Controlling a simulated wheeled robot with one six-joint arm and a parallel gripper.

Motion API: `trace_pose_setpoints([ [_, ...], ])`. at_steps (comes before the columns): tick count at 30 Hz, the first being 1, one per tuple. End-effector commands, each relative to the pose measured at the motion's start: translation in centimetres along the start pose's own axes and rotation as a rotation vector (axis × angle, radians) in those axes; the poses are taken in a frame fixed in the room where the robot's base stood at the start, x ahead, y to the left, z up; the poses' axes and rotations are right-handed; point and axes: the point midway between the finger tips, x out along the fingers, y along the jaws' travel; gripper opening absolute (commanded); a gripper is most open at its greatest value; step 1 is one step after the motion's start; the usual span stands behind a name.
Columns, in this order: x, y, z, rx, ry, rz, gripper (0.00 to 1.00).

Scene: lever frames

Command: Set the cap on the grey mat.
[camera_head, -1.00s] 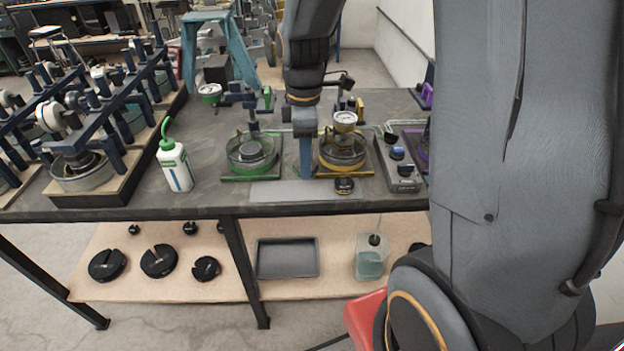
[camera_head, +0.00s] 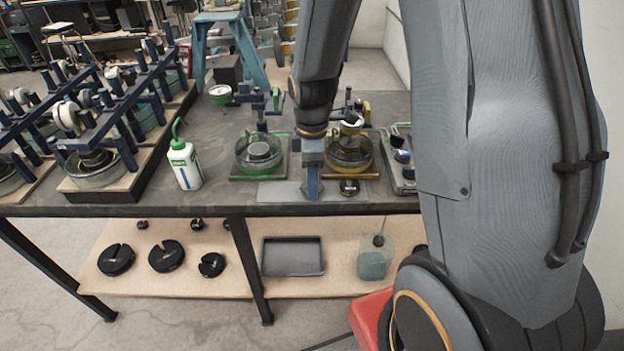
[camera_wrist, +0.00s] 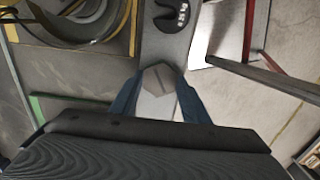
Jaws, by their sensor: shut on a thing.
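The grey mat (camera_head: 275,193) lies along the front edge of the bench, and it also shows as a pale strip in the wrist view (camera_wrist: 163,52). My gripper (camera_head: 312,194) is low over the mat, its blue fingers pointing down. In the wrist view my gripper (camera_wrist: 158,100) is shut on a small grey-brown angular piece, which I take for the cap (camera_wrist: 157,78). The cap is over the mat; I cannot tell whether it touches it. In the head view the fingers hide it.
A black slotted weight (camera_head: 348,187) sits at the mat's right end, close to my gripper; it also shows in the wrist view (camera_wrist: 172,14). Behind are a green-based device (camera_head: 259,155) and a yellow-ringed device (camera_head: 349,155). A bottle (camera_head: 185,165) stands left.

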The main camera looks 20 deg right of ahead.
Motion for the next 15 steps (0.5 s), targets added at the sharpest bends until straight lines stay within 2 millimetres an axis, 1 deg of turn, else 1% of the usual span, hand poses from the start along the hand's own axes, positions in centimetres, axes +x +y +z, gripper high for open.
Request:
trace_pose_setpoints([
  [1, 0.2, 0.01, -0.01, 0.0, 0.0, 0.0, 0.11],
  [2, 0.24, -0.01, 0.0, 0.0, 0.0, 0.0, 0.44],
  [3, 0.19, -0.01, 0.0, 0.0, 0.0, 0.0, 0.5],
  [5, 0.18, -0.01, 0.0, 0.0, 0.0, 0.0, 0.6],
  [15, -0.06, -0.02, -0.01, 0.0, 0.0, 0.0, 0.61],
])
